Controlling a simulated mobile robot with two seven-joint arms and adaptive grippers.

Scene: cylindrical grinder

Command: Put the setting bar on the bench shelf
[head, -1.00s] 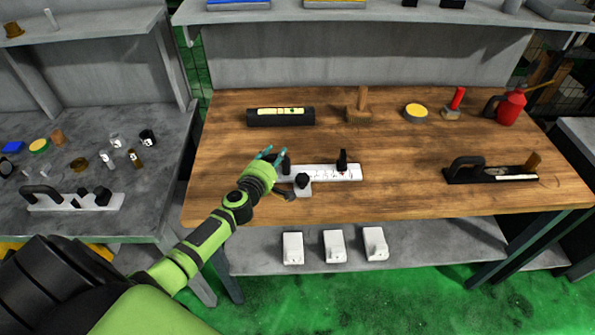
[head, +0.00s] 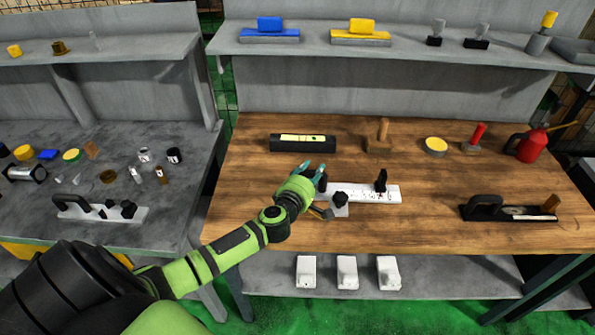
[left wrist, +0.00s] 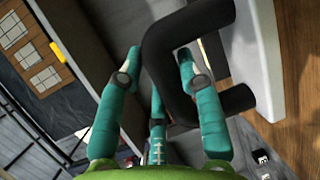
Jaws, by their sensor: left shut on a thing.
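The setting bar (head: 366,193) is a long white bar with a black handle at its left end, a black post near its right end and a black knob on a small grey block at its front. It is at the middle of the wooden bench top; I cannot tell if it is touching the wood. My left gripper (head: 313,177) is shut on the handle. In the left wrist view the teal fingers (left wrist: 157,75) are around the black handle (left wrist: 165,55). The bench's upper shelf (head: 300,47) and lower shelf (head: 450,275) both show. My right gripper is out of view.
A black block (head: 303,143), a wooden-handled tool (head: 380,138), a yellow tin (head: 435,146) and a red oil can (head: 530,147) stand behind. A black handled bar (head: 508,213) lies right. Blue (head: 270,30) and yellow (head: 361,33) pieces sit above; white blocks (head: 347,272) below.

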